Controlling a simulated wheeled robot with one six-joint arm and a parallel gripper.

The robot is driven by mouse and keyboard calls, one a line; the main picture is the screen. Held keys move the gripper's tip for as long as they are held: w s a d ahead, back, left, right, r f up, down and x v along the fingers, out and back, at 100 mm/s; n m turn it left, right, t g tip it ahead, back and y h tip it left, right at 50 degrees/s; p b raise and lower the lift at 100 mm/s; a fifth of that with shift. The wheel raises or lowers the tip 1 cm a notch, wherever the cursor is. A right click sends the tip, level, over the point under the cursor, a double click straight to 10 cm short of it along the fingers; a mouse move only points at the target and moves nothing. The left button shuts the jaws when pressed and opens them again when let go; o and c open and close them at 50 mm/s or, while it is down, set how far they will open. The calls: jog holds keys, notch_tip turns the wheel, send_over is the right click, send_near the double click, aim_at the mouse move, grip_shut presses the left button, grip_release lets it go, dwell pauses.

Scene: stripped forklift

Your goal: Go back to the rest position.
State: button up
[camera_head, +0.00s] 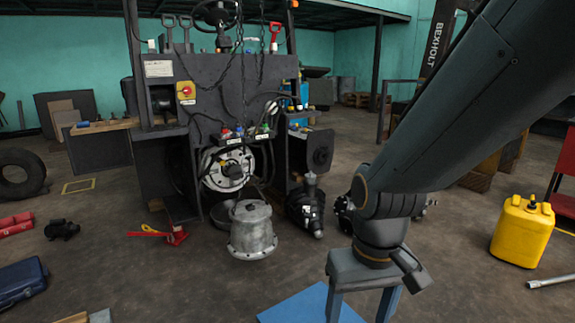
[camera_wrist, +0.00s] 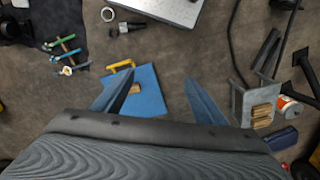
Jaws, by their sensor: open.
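My gripper (camera_head: 360,303) hangs from my arm at the right of the head view, fingers pointing down. In the wrist view my gripper (camera_wrist: 159,78) has its two fingers well apart, with nothing held between them. Below it a blue board (camera_wrist: 150,98) lies on the floor, with a yellow handle-like piece at its edge and a small wooden block on it. The blue board (camera_head: 300,308) also shows in the head view, partly hidden by my gripper. The fingers are in front of the board in both views; their height above it is unclear.
A stripped forklift (camera_head: 225,85) stands behind, with a grey metal housing (camera_head: 252,230) and a black part (camera_head: 308,205) before it. A yellow canister (camera_head: 522,231) is right, a red jack (camera_head: 175,236) left.

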jog(key=s+d+r+m+p, duration=0.1)
jog(key=s+d+r+p, duration=0.1)
jog(key=d+r+p, duration=0.5)
jog(key=r+p, duration=0.1)
jog(key=p, duration=0.2)
jog(key=shift+r+m+h, duration=0.3)
jog(key=shift+r+m, duration=0.05)
jog(key=shift+m, duration=0.05)
